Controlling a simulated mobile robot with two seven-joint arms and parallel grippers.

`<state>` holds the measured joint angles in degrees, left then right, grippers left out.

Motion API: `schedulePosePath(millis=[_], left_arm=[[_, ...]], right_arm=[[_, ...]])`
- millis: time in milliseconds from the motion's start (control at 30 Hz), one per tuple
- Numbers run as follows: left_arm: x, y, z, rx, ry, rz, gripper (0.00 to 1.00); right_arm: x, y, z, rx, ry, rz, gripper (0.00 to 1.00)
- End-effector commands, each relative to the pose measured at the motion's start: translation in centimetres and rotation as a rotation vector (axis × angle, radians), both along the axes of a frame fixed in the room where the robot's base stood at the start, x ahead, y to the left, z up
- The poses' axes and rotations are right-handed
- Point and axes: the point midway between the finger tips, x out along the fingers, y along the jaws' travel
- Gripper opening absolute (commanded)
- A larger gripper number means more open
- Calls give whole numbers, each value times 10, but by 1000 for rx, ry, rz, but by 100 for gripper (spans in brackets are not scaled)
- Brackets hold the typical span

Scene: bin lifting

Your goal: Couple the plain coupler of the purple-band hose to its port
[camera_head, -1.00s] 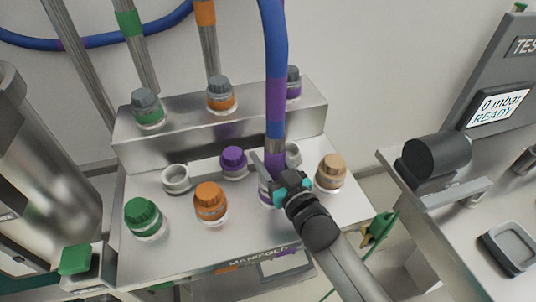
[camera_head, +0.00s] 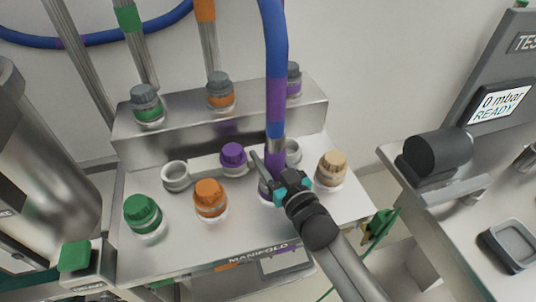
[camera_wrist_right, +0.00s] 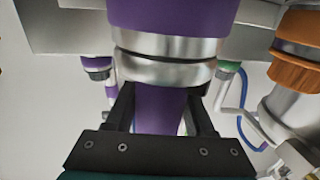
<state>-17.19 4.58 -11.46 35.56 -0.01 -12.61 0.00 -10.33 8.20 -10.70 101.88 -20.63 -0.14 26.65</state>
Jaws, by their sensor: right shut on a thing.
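The blue hose with a purple band (camera_head: 276,98) hangs down over the right half of the manifold (camera_head: 185,253). Its silver and purple lower end (camera_head: 275,152) stands roughly upright above a purple-marked port (camera_head: 264,189) in the front row. My right gripper (camera_head: 269,174) is shut on the hose end. In the right wrist view, my right gripper's dark fingers (camera_wrist_right: 161,108) flank a purple section beside a silver collar (camera_wrist_right: 165,68) and a wide purple ring (camera_wrist_right: 172,17). Whether the coupler is fully seated is hidden. My left gripper is not in view.
Green (camera_head: 143,212), orange (camera_head: 209,196), purple (camera_head: 233,154) and tan (camera_head: 332,168) caps stand close around. An uncapped ring (camera_head: 175,175) is at the left. Grey-capped fittings line the raised back step (camera_head: 180,130). A test unit (camera_head: 500,105) stands at the right.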

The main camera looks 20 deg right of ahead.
Motion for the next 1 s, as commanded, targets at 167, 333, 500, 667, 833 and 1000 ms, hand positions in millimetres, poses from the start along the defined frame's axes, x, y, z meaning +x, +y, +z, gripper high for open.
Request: schedulePosePath(millis=[167,333,500,667,833,1000], left_arm=[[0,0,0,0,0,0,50],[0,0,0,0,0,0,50],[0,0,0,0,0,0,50],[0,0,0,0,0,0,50],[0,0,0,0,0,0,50],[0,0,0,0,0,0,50]], right_arm=[[0,0,0,0,-2,0,0],[0,0,-1,0,-1,0,0],[0,0,-2,-1,1,0,55],[0,0,-2,-1,2,0,73],[0,0,-2,0,2,0,89],[-1,0,-4,-1,6,-1,89]])
